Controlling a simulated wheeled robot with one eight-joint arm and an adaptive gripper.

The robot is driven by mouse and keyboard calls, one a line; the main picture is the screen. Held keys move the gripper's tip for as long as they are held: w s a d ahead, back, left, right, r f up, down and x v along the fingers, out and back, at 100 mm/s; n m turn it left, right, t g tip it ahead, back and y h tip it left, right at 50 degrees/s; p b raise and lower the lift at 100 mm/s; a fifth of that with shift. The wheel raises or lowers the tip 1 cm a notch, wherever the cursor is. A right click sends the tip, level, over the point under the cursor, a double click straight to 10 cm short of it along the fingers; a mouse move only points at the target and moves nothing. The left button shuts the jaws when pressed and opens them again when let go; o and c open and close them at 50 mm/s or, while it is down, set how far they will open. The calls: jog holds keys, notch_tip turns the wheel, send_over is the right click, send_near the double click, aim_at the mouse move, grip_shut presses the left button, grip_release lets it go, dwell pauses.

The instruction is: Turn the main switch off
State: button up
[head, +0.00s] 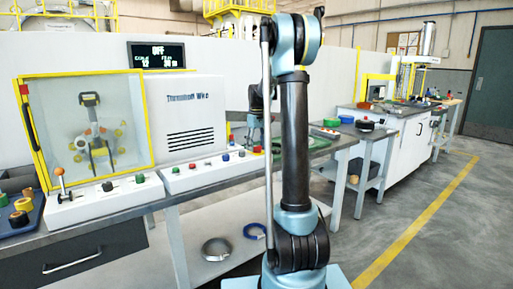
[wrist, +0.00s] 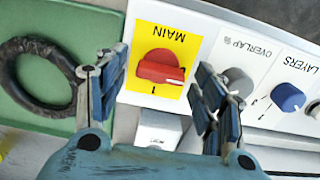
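The main switch (wrist: 160,67) is a red rotary knob on a yellow plate labelled MAIN, upside down in the wrist view. A "1" mark shows at the plate's lower edge; no "0" mark is readable. The knob has a pale mark toward its lower right. My gripper (wrist: 158,80) is open, with one finger on each side of the knob and a gap to it. In the head view my arm covers part of the panel, and I cannot pick out the main switch there with certainty. The display (head: 158,54) appears to read OFF.
A grey overlap knob (wrist: 238,82) and a blue layers knob (wrist: 287,97) lie right of the switch. A dark ring (wrist: 38,45) lies on a green surface at left. The wrapping machine with its yellow-framed door (head: 150,105) stands at left in the head view.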

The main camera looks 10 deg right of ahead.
notch_tip(320, 180, up, 12)
dwell(0.8)
jog(key=shift+s+f, duration=0.1)
